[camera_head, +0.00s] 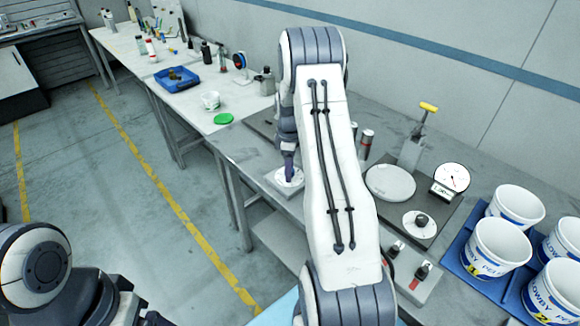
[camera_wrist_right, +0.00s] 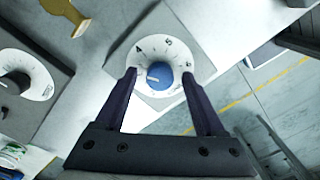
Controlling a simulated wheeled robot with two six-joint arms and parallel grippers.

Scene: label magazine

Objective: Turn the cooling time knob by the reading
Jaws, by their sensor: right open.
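A blue round knob (camera_wrist_right: 162,80) sits at the centre of a white numbered dial (camera_wrist_right: 143,56); numerals such as 4, 5 and 6 show. A pale mark on the knob points left. The fingers of my right gripper (camera_wrist_right: 159,76) are open, one on each side of the knob, with gaps to it. In the head view the white dial (camera_head: 289,178) lies under my right gripper (camera_head: 289,165), and the knob is hidden. A round gauge (camera_head: 451,177) with a needle stands at the right; its small display is too small to read. My left gripper is not seen.
A second dial with a dark knob (camera_head: 421,220) lies below the gauge. A white disc (camera_head: 390,184) and a yellow-handled press (camera_head: 428,108) stand near it. A green lid (camera_head: 223,118) lies on the left table.

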